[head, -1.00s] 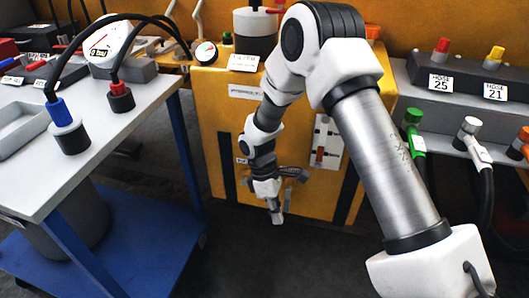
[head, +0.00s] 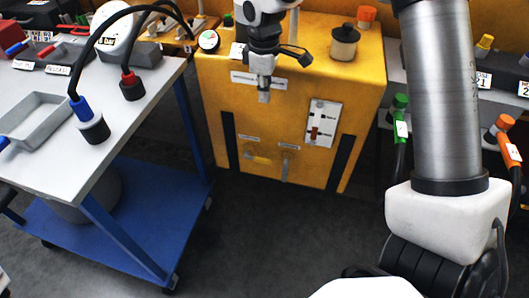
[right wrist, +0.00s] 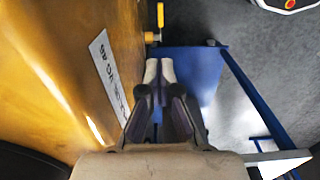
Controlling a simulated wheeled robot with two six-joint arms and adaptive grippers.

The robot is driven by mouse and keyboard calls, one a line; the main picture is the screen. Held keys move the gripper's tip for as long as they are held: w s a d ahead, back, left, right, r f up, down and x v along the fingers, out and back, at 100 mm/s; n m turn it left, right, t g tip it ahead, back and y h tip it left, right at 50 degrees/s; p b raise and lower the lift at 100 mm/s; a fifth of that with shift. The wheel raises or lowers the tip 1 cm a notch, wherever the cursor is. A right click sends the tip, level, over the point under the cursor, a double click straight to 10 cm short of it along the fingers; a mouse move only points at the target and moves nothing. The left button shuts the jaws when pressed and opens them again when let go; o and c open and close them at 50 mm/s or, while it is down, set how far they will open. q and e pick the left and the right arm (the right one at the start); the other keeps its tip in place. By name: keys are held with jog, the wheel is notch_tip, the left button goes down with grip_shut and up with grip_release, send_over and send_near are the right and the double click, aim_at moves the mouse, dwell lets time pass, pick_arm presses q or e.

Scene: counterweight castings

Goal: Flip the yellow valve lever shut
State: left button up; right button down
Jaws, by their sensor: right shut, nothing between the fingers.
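The yellow valve lever (head: 258,160) is low on the front of the yellow cabinet (head: 225,95), lying roughly level to the left of a grey lever (head: 285,165). It also shows in the right wrist view (right wrist: 160,16), beyond the fingertips and apart from them. My right gripper (head: 264,96) points down in front of the upper cabinet face, well above the lever. Its fingers (right wrist: 159,70) are together with nothing between them. My left gripper is out of view.
A blue cart with a grey top (head: 140,105) stands left of the cabinet. A white switch panel (head: 323,123) is right of the levers. Hoses with green (head: 400,115) and orange (head: 508,147) fittings hang at the right. The floor in front is clear.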

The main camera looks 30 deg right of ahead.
aim_at(265, 159)
notch_tip(265, 159, down, 23)
jog(key=b, duration=0.3)
jog(key=shift+f, duration=0.1)
